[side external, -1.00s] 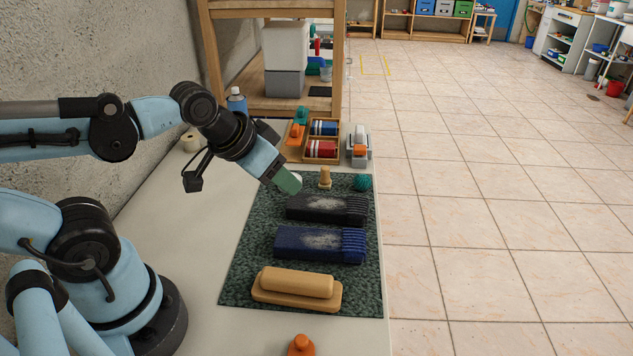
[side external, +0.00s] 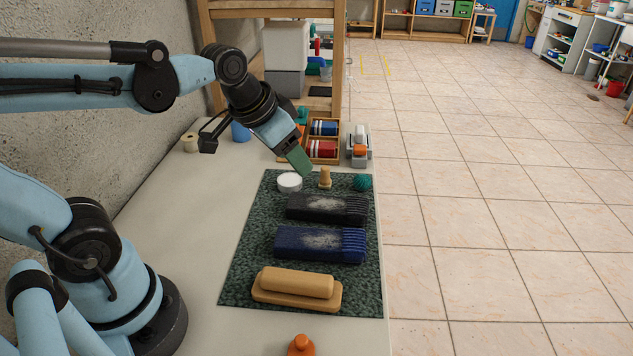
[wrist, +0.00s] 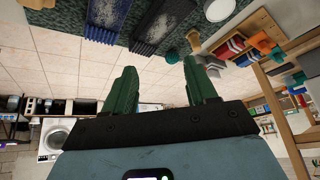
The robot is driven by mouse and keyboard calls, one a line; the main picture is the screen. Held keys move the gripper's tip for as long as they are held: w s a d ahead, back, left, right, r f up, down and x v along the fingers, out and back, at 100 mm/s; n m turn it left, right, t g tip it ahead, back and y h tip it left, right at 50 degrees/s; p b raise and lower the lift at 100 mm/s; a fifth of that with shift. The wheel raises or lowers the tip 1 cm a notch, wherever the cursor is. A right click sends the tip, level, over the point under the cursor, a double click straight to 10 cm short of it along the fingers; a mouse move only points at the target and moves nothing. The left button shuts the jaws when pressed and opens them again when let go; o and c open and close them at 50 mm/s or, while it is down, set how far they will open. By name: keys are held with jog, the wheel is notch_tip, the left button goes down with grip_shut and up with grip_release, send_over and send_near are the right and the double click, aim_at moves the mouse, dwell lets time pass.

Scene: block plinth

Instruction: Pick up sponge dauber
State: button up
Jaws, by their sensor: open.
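A small tan peg-shaped piece, which looks like the sponge dauber (side external: 325,178), stands upright on the dark green mat (side external: 245,285) near its far edge. It also shows in the wrist view (wrist: 194,41). My gripper (side external: 303,168) is above the mat's far edge, just left of the tan piece and apart from it. In the wrist view my gripper (wrist: 158,78) has its two green fingers wide apart with nothing between them.
A white round dish (side external: 290,182) stands left of the tan piece, and a teal textured ball (side external: 362,182) to its right. Black (side external: 327,209) and blue (side external: 320,244) ribbed pieces and a wooden roller-like piece (side external: 297,283) lie nearer. A wooden tray (side external: 322,150) stands beyond the mat.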

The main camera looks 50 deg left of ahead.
jog(key=w+a+r+m+g, duration=0.1)
jog(key=w+a+m+g, duration=0.15)
jog(key=w, duration=0.45)
jog(key=g, duration=0.2)
send_near(325, 167)
jog(key=shift+m+h, duration=0.4)
jog(key=shift+m, duration=0.15)
jog(key=f, duration=0.7)
jog(key=w+f, duration=0.1)
jog(key=f, duration=0.2)
jog(key=shift+f, duration=0.25)
grip_shut()
jog(key=shift+r, duration=0.1)
